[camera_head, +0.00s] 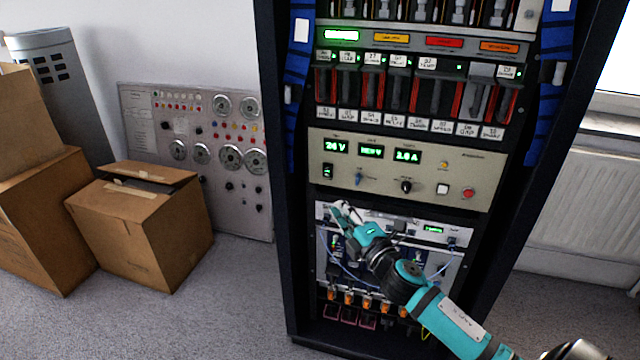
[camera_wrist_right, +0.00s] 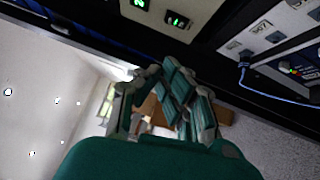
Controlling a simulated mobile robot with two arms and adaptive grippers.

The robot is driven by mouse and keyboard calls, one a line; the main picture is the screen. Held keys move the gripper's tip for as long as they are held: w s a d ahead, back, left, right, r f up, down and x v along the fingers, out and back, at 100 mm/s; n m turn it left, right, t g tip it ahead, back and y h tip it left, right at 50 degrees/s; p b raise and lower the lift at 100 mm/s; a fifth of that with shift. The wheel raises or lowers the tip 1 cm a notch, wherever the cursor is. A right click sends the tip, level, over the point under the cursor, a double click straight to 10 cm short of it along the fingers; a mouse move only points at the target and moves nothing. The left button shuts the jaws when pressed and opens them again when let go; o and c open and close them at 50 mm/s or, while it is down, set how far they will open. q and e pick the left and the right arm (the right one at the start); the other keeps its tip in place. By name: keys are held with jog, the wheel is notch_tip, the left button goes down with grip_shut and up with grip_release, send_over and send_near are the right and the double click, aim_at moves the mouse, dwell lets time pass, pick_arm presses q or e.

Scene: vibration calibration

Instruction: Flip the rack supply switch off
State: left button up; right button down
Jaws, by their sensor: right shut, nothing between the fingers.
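The rack supply switch (camera_head: 328,171) is a small black rocker with a green light, at the left of the beige power supply panel (camera_head: 455,170). It also shows in the right wrist view as a green-lit rocker (camera_wrist_right: 177,20), above the fingers. My right gripper (camera_head: 341,209) is shut and empty, just below the beige panel and in front of the equipment under it. It is apart from the switch, a little lower and to the right. The fingers (camera_wrist_right: 160,75) show in the wrist view with nothing between them. My left gripper is out of view.
The panel has green displays reading about 24 V and 2.0 A (camera_head: 407,155), knobs (camera_head: 406,187) and a red button (camera_head: 468,193). Cardboard boxes (camera_head: 150,230) and a gauge panel (camera_head: 235,190) stand left.

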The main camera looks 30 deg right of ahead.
jog(key=shift+w, duration=0.1)
send_near(326, 176)
jog(key=w+a+r, duration=0.3)
jog(key=w+a, duration=0.1)
jog(key=w+d, duration=0.2)
jog(key=shift+w+d+r, duration=0.2)
jog(key=shift+d+r, duration=0.05)
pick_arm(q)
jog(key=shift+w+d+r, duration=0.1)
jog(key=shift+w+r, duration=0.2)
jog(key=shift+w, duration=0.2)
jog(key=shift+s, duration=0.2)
